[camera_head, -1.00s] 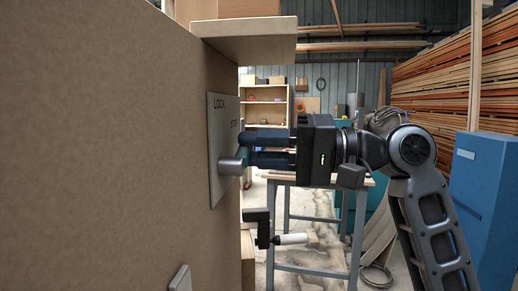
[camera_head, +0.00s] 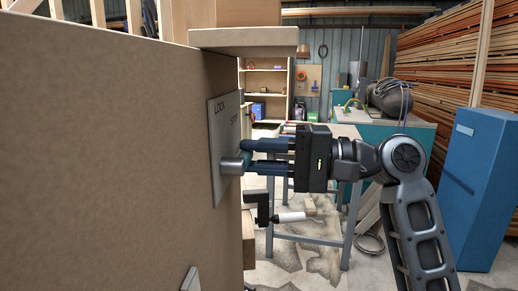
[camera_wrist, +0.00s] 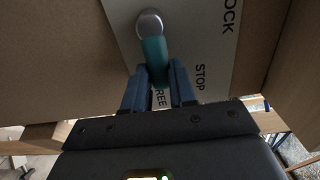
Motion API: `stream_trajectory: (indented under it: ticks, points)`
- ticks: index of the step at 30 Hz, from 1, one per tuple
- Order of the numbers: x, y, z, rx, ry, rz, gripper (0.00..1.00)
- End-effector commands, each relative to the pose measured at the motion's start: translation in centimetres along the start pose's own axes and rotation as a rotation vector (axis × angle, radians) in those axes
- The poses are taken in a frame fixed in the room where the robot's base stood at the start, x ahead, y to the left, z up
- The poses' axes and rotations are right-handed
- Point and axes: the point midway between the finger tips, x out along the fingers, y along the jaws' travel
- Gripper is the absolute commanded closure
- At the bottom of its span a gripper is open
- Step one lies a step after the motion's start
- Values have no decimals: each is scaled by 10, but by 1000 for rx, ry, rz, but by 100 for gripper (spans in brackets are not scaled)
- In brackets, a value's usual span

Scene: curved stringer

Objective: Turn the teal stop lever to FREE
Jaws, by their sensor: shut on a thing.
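The teal stop lever (camera_wrist: 153,62) sits on a round grey hub (camera_wrist: 150,24) on a pale plate (camera_head: 218,120). In the wrist view the lever points down from its hub, toward the partly hidden FREE mark between my fingers. The STOP mark (camera_wrist: 200,77) lies to its right and LOCK farther up right. My gripper (camera_wrist: 156,78) is shut on the lever's outer end, one blue finger on each side. In the head view my gripper (camera_head: 247,157) reaches in from the right, and its fingers partly hide the lever.
The plate is on a large brown panel (camera_head: 110,130) with a ledge (camera_head: 245,40) above. A work table, a blue cabinet (camera_head: 485,190) and stacked timber stand behind, to the right.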

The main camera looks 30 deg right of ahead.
Motion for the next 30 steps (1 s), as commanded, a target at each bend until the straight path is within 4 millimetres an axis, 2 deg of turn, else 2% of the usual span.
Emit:
stream_trajectory:
  ticks: [3, 4, 11, 20, 23, 30]
  points:
    - [0, 2, 0, 4, 1, 2, 100]
    - [0, 2, 0, 3, 1, 2, 72]
    - [0, 1, 0, 2, 1, 1, 50]
    - [-3, 1, 0, 0, 1, 1, 49]
    - [-14, 2, -1, 0, 3, 0, 49]
    - [-53, 2, -1, 0, 4, 0, 49]
